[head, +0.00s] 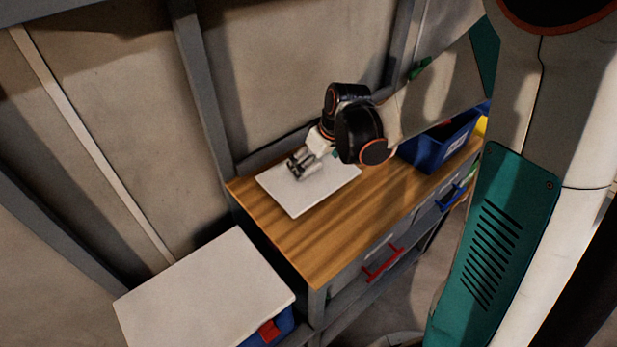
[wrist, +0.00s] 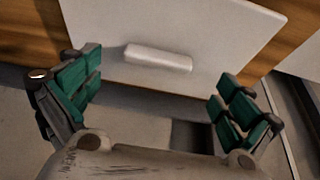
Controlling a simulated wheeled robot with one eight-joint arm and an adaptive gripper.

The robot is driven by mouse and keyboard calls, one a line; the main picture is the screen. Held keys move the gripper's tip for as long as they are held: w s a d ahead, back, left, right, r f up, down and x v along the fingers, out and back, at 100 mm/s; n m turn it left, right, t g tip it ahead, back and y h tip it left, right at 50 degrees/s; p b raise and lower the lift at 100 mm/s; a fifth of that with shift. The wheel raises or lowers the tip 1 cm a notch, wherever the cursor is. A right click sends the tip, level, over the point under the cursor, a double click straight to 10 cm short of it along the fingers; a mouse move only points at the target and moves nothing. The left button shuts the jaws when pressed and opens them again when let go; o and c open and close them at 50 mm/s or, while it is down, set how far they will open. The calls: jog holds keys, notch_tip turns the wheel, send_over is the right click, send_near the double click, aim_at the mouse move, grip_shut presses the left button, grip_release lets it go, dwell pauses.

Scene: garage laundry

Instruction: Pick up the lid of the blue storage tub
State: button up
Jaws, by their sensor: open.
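A flat white lid (head: 297,201) lies on the wooden workbench. In the wrist view the lid (wrist: 205,25) shows a raised white bar handle (wrist: 158,57) near its near edge. My gripper (head: 300,168) is over the lid's far left part in the head view. In the wrist view my gripper (wrist: 158,95) is open, its green-padded fingers spread wide to either side of the handle, with nothing between them. An open blue tub (head: 425,152) with a white label stands on the bench to the right, partly hidden by my arm.
The workbench (head: 315,262) has bare wood in front of the lid. A second blue tub (head: 283,326) with a red latch and white top (head: 205,290) stands at lower left. Grey wall studs (head: 203,90) rise close behind the bench. A red drawer handle (head: 383,264) shows on its front.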

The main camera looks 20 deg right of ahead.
aim_at(309, 168)
jog(key=b+x, duration=0.1)
jog(key=x, duration=0.3)
jog(key=shift+w+r, duration=0.1)
jog(key=shift+w, duration=0.05)
jog(key=c, duration=1.2)
jog(key=shift+o, duration=0.2)
jog(key=shift+r, duration=0.15)
